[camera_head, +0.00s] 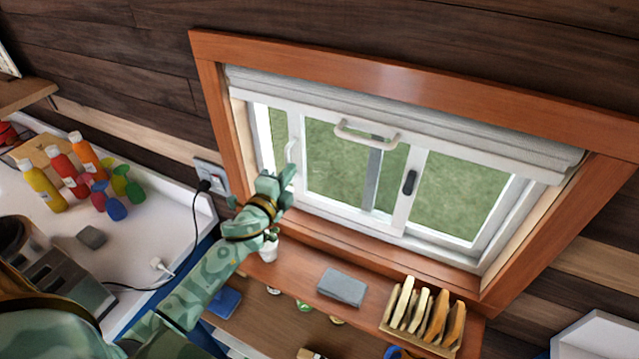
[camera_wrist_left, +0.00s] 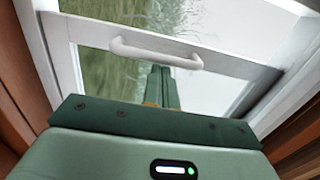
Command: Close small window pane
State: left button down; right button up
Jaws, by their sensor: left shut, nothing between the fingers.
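The small window pane (camera_head: 335,172) is a white-framed glass sash in the left part of the window. A narrow strip of green shows between its left stile and the window's left jamb. A white upright handle (camera_head: 291,152) is on that stile; a white bar handle (camera_wrist_left: 155,52) shows in the left wrist view. My left gripper (camera_head: 284,178) is in front of the stile, just below the handle. Its fingers (camera_wrist_left: 160,86) are shut and empty, pointing at the pane; I cannot tell whether they touch it. My right gripper is not in view.
Another white handle (camera_head: 367,133) is along the top, and a black latch (camera_head: 410,182) is on the middle stile. Bottles stand on the left counter.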

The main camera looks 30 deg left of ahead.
pick_arm(q)
jog(key=a, duration=0.8)
jog(key=shift+a+b, duration=0.35)
jog(key=shift+a, duration=0.05)
